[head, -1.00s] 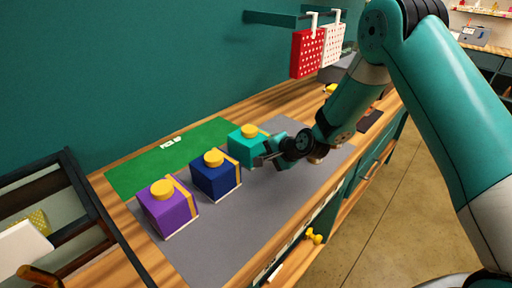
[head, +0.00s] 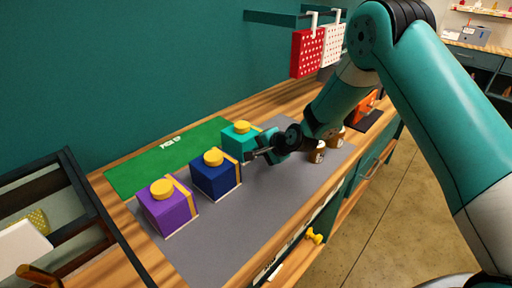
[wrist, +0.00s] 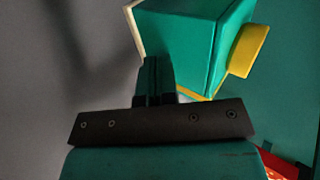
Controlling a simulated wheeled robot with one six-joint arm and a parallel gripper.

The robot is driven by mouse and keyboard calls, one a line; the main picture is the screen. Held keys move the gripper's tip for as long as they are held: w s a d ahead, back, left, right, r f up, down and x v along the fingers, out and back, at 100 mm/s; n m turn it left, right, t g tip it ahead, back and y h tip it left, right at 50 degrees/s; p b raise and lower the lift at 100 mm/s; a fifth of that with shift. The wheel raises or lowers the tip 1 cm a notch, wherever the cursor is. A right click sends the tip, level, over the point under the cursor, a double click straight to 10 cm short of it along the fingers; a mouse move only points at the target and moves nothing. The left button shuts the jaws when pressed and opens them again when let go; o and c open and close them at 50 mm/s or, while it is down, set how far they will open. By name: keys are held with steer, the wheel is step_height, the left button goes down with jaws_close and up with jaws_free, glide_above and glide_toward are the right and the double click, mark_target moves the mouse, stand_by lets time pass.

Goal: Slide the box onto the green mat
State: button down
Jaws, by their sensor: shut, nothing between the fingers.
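The teal box (head: 237,141) with a yellow knob and a gold band stands at the right end of the green mat (head: 150,170), by the mat's edge on the grey surface; exactly how far it overlaps the mat is hard to tell. My gripper (head: 256,154) is shut and empty, its tips at the box's near side. In the wrist view the shut fingers (wrist: 156,75) are against or very close to the teal box (wrist: 190,40). A blue box (head: 214,178) and a purple box (head: 165,212) stand on the grey mat to the left.
The grey mat (head: 235,225) is clear in front of the boxes. Brown pots (head: 318,152) stand right of my gripper. A dark rack (head: 85,200) is at the left. Red and white perforated bags (head: 306,54) hang on the back wall.

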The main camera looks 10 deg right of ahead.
steer(key=shift+w+a, duration=0.3)
steer(key=shift+w, duration=0.1)
steer(key=shift+w+a+b, duration=0.25)
steer(key=shift+w+a, duration=0.35)
steer(key=shift+w, duration=0.2)
steer(key=shift+w+a+b, duration=0.25)
steer(key=shift+w+a, duration=0.35)
steer(key=shift+w, duration=0.2)
steer(key=shift+w+a+b, duration=0.35)
steer(key=shift+w+a, duration=0.25)
steer(key=shift+w, duration=0.2)
steer(key=shift+w+a+b, duration=0.35)
steer(key=shift+w+a, duration=0.25)
steer(key=shift+w, duration=0.2)
steer(key=shift+w+a+b, duration=0.45)
steer(key=shift+w+a, duration=0.15)
steer(key=shift+w, duration=0.2)
steer(key=shift+w+a+b, duration=0.45)
steer(key=shift+w+a, duration=0.15)
steer(key=shift+w, duration=0.2)
